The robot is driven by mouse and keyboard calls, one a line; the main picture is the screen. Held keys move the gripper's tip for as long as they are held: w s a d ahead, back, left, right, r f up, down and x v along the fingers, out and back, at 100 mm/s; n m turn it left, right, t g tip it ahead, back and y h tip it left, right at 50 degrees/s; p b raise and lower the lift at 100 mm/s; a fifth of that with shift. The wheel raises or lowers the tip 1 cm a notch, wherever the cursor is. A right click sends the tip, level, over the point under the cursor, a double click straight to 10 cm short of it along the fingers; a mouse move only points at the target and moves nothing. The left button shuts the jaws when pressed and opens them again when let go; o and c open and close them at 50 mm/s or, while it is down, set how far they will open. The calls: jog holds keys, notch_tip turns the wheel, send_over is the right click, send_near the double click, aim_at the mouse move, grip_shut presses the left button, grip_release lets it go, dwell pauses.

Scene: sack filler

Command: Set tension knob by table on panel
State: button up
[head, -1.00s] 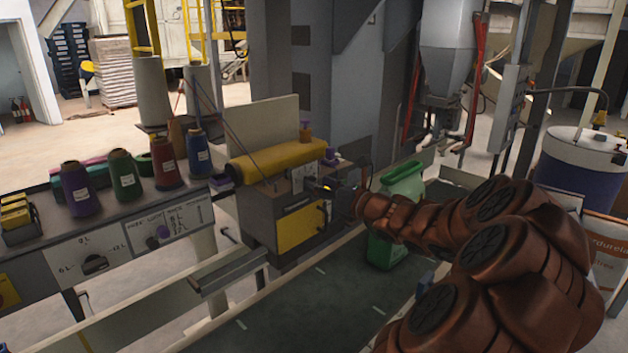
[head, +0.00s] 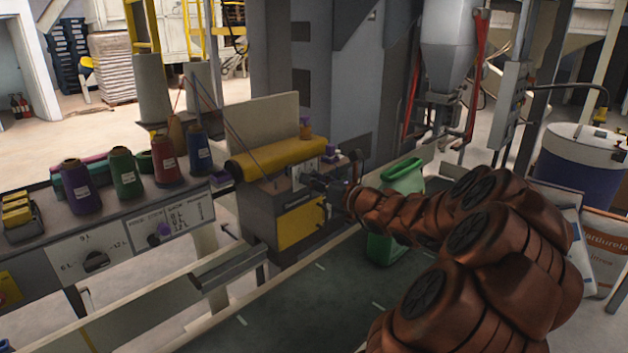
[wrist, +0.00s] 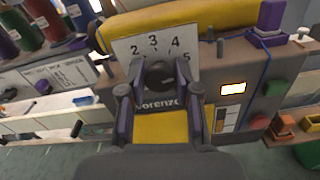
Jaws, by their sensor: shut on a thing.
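The tension knob (wrist: 160,75) is dark and round, on a white dial plate (wrist: 128,48) with the numbers 2, 3, 4 and 5 showing. My gripper (wrist: 161,92) has a finger on each side of the knob and is shut on it. Which number the knob points to cannot be read. In the head view my gripper (head: 318,184) reaches the front of the sewing unit (head: 266,200), and the knob is hidden there. The table card (head: 183,217) is on the grey panel at left, its small print partly legible.
A selector knob (head: 96,261) sits on the left panel below several thread cones (head: 124,172). A lit display (wrist: 233,88) and a green button (wrist: 274,88) are right of the knob.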

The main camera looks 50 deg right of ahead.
grip_shut()
jog(key=shift+f+n+b, duration=0.1)
jog(key=shift+n+b, duration=0.2)
jog(key=shift+b, duration=0.25)
jog(key=n+b, duration=0.7)
jog(key=b, duration=0.2)
jog(key=o, duration=0.8)
grip_release()
jog(key=shift+a, duration=0.1)
